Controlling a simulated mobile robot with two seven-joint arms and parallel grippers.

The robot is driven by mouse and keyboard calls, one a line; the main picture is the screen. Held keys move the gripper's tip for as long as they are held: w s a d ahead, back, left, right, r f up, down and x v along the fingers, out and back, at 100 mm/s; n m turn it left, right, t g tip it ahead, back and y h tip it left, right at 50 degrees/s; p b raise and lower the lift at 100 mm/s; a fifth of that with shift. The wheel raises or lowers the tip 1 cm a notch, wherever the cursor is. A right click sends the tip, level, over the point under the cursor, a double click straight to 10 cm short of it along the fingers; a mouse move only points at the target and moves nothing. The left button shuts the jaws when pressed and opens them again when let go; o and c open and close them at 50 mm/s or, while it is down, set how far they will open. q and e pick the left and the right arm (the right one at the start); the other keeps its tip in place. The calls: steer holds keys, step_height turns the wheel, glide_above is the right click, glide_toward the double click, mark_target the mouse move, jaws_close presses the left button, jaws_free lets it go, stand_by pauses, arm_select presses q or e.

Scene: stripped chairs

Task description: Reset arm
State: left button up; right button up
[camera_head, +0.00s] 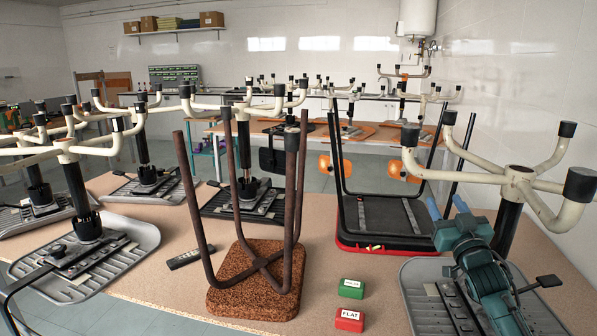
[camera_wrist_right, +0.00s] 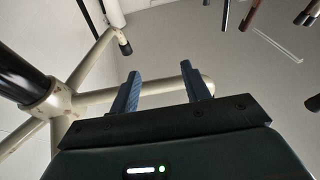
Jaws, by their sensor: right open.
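My right gripper (camera_head: 447,207) is in the right part of the head view, above the table and in front of an upturned chair base. Its two blue fingers stand apart with nothing between them. In the right wrist view the fingers (camera_wrist_right: 168,90) are also spread and empty, with a cream chair leg (camera_wrist_right: 150,89) behind them. My left gripper does not show in either view.
The table (camera_head: 150,283) carries several upturned chairs. A cork-seated stool (camera_head: 255,280) lies upside down in the middle. A cream star base (camera_head: 520,180) stands close beside my right arm. Green (camera_head: 351,288) and red (camera_head: 349,320) blocks lie at the front.

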step_height(320, 180, down, 7)
steer(key=d+n+g+h, duration=0.1)
steer(key=d+g+h, duration=0.2)
steer(key=g, duration=0.1)
steer(key=s+a+f+n+g+y, duration=0.1)
steer(key=s+a+f+y, duration=0.1)
steer(key=s+a+f, duration=0.45)
steer(key=s+a+f+g+y, duration=0.1)
steer(key=s+a+f+g, duration=0.2)
steer(key=f, duration=0.7)
steer(key=s+a+f+g+y, duration=0.1)
steer(key=s+a+f, duration=0.2)
steer(key=s, duration=0.6)
steer(key=s+a+f+g+y, duration=0.1)
steer(key=s+a+f, duration=0.2)
steer(key=s, duration=0.7)
steer(key=s+a+f+g+y, duration=0.1)
steer(key=s+a+f, duration=0.3)
steer(key=s, duration=0.6)
steer(key=shift+s+a, duration=0.2)
steer(key=shift+a, duration=0.95)
steer(key=shift+d, duration=0.1)
